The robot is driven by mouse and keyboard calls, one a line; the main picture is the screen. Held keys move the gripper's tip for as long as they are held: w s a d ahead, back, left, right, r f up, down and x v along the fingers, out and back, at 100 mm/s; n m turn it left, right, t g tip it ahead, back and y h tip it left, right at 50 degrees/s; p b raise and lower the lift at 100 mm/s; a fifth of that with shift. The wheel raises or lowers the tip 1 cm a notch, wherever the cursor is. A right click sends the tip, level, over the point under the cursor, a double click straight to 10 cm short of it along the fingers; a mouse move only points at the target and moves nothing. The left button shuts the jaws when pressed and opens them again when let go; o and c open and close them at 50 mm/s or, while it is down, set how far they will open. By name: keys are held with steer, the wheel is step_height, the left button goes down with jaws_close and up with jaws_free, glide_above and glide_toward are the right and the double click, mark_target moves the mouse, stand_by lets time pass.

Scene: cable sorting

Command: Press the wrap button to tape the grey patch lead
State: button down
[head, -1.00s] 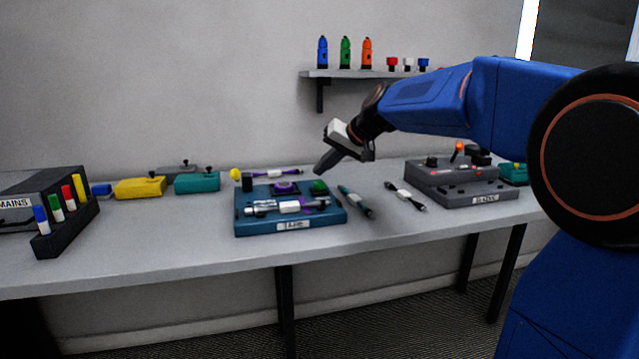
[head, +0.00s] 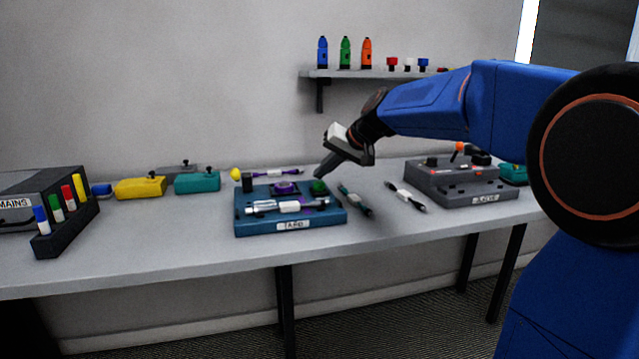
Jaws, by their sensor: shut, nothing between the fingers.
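The blue tape station (head: 250,226), with a white label on its front, stands on the table in the middle of the head view. A lead with grey-white ends and a white middle (head: 289,206) lies across its front; I take it for the grey patch lead. A green button (head: 319,188) sits at the station's back right, beside a purple tape roll (head: 285,187). My gripper (head: 322,172) is shut and empty, pointing down at the green button from just above. I cannot tell whether its tips touch the button.
A teal lead (head: 355,201) and a dark lead with a white band (head: 406,197) lie to the right. A grey station (head: 470,185) stands beyond them. Teal (head: 197,182) and yellow (head: 140,188) blocks stand left. The front table strip is clear.

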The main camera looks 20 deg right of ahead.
mark_target(323, 184)
steer(key=shift+f, duration=0.5)
stand_by(0.6)
steer(key=shift+r, duration=1.05)
steer(key=shift+r, duration=0.1)
steer(key=shift+r, duration=2.9)
steer(key=s+d+f+g+h, duration=0.1)
steer(key=s+d+f, duration=0.1)
steer(key=s+f, duration=0.7)
steer(key=s+d+f+n+h, duration=0.1)
steer(key=s+f, duration=0.8)
steer(key=s, duration=1)
steer(key=s+d+f+g+h, duration=0.1)
steer(key=s+d+f+h, duration=0.2)
steer(key=s+f, duration=0.5)
steer(key=s, duration=0.6)
steer(key=shift+s+f+n+g, duration=0.15)
steer(key=shift+f+n+g, duration=0.15)
steer(key=shift+f+n, duration=0.1)
